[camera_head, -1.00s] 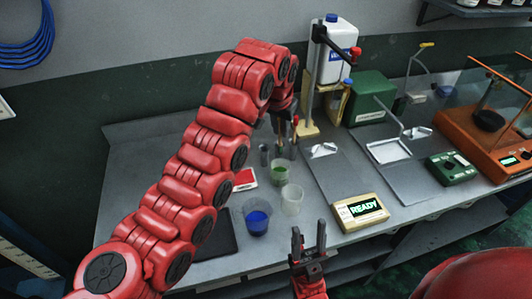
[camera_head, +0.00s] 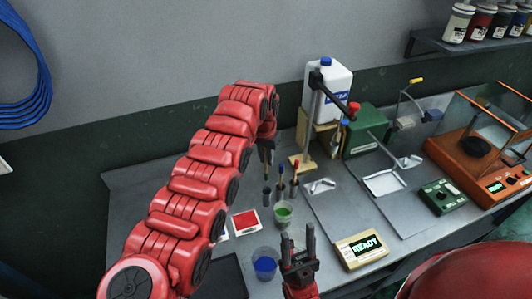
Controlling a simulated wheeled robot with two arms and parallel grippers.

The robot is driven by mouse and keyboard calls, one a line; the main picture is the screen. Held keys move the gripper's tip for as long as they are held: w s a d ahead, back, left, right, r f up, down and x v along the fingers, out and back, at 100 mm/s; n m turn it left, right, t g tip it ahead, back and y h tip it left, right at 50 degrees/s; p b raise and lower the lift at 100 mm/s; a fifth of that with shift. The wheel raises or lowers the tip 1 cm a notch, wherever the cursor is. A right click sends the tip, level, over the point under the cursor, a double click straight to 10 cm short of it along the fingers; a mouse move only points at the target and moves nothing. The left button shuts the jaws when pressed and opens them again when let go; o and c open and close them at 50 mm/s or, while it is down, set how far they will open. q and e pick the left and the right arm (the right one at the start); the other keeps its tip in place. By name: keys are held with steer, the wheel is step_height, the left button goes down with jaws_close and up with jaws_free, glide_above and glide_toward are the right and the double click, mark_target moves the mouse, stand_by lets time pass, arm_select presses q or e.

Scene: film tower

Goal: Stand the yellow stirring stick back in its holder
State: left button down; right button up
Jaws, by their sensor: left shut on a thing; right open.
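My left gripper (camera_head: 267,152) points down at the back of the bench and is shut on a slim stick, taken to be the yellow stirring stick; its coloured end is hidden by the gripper. The stick's thin lower part is over or in the leftmost dark holder (camera_head: 266,196); I cannot tell which. To its right, a blue-topped stick (camera_head: 281,172) and a red-topped stick (camera_head: 295,170) stand upright in their own dark holders. My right gripper (camera_head: 298,243) is open and empty at the front of the bench.
A beaker of green liquid (camera_head: 284,213) stands in front of the holders, and a beaker of blue liquid (camera_head: 264,262) is nearer. A red card (camera_head: 245,223) lies to the left. A stand with a white bottle (camera_head: 330,88) rises behind right. A READY display box (camera_head: 362,248) is front right.

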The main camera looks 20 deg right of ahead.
mark_target(266, 180)
arm_select(q)
steer(key=shift+f, duration=1.95)
steer(key=shift+a+f, duration=0.1)
steer(key=shift+f, duration=0.7)
steer(key=shift+f+b, duration=1.7)
steer(key=shift+f, duration=1)
steer(key=c, duration=0.8)
jaws_free()
steer(key=shift+o, duration=0.2)
steer(key=r+p, duration=0.4)
steer(key=p, duration=0.1)
steer(key=s+r+p, duration=0.1)
steer(key=r+p, duration=0.1)
steer(key=shift+a+r, duration=0.2)
steer(key=shift+a, duration=0.1)
step_height(266, 180, up, 11)
steer(key=s+a, duration=0.1)
steer(key=shift+s+a+f, duration=0.2)
steer(key=shift+s, duration=0.2)
